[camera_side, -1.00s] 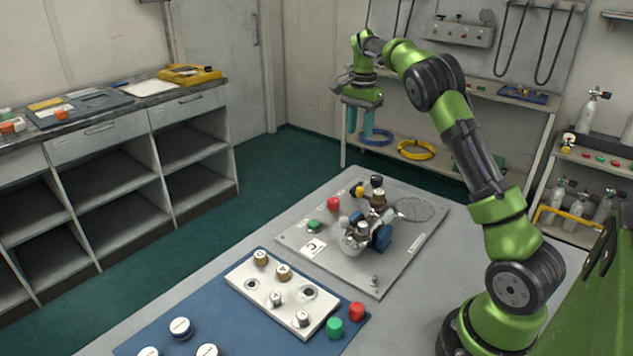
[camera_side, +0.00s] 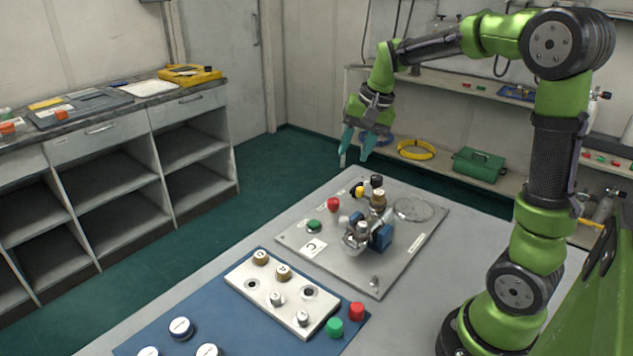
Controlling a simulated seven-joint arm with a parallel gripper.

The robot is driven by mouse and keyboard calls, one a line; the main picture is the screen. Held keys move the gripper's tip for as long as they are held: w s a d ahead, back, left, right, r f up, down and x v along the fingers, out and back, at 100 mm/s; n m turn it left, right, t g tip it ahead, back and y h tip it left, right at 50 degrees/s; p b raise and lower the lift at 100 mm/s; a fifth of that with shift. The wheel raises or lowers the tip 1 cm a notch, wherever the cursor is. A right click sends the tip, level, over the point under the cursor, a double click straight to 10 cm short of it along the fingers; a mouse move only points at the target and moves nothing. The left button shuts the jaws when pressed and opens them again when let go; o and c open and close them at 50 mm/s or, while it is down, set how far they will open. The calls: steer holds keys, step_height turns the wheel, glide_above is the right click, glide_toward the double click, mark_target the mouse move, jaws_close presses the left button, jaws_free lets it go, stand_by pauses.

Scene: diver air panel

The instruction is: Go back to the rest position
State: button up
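My gripper (camera_side: 355,161) hangs in the air above the far edge of the table, with its teal fingers pointing down. The fingers are apart and nothing shows between them. It is clear of the grey panel plate (camera_side: 405,262), which lies on the table below and to the right of it. On the plate stand a valve assembly with a blue block (camera_side: 381,237), a red knob (camera_side: 334,204) and a green knob (camera_side: 314,226).
A blue mat (camera_side: 225,325) holds a white block (camera_side: 262,291) with several knobs. A green cap (camera_side: 335,327) and a red cap (camera_side: 357,311) stand at its right. A shelf unit (camera_side: 160,150) is at left. A green toolbox (camera_side: 479,165) sits on the back shelf.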

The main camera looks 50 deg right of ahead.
steer(key=s+a+r+n+t+y, duration=0.1)
steer(key=s+a+n+t, duration=0.3)
steer(key=s+a, duration=1)
steer(key=a+r+n, duration=0.1)
steer(key=a+n, duration=0.1)
steer(key=shift+s+n, duration=0.15)
steer(key=shift+n, duration=0.25)
